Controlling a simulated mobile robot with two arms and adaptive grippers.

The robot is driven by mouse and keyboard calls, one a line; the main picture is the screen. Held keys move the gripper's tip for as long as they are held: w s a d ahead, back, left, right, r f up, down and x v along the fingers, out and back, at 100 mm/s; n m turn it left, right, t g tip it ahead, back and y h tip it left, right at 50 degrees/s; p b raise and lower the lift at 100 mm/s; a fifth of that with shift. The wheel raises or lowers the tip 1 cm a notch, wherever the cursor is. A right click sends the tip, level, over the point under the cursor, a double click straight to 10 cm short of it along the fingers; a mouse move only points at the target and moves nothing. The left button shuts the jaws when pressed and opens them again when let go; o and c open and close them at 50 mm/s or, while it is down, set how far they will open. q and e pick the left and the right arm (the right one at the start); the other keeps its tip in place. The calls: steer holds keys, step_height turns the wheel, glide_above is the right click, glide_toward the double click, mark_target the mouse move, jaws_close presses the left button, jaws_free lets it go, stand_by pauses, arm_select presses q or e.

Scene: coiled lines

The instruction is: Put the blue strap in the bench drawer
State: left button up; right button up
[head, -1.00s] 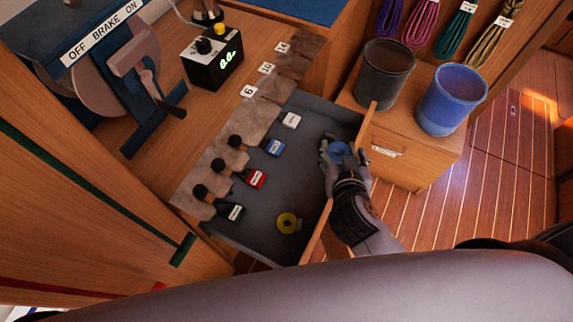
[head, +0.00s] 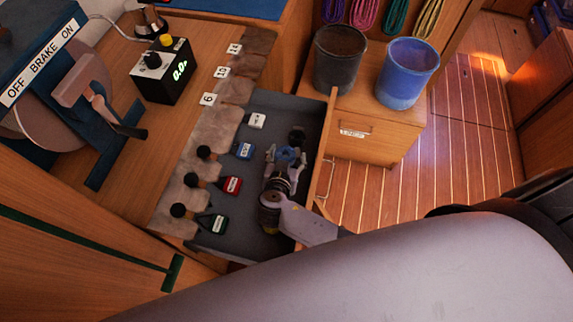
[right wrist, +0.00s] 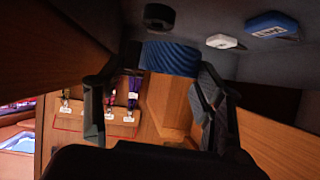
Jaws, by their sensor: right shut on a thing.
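The blue strap (head: 287,153) is a small coil held between the fingers of my right gripper (head: 286,157). In the right wrist view the strap (right wrist: 172,58) spans the gap between the two dark fingers (right wrist: 158,85). The open grey drawer (head: 262,245) juts from the wooden bench. My right gripper and the strap are over or inside the drawer, near its far right part; whether the strap touches the floor of the drawer I cannot tell. My left gripper is not in view.
White (head: 257,121), blue (head: 244,151), red (head: 232,185) and green (head: 212,222) labelled blocks line the drawer's left side. A black piece (head: 297,135) lies beyond the gripper. Grey (head: 340,62) and blue (head: 408,75) buckets stand on a cabinet to the right.

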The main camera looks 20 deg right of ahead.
steer(key=shift+f+b, duration=0.3)
steer(key=shift+f, duration=2.25)
steer(key=shift+f+b, duration=0.65)
steer(key=shift+b, duration=0.2)
steer(key=o, duration=0.9)
steer(key=shift+r, duration=0.15)
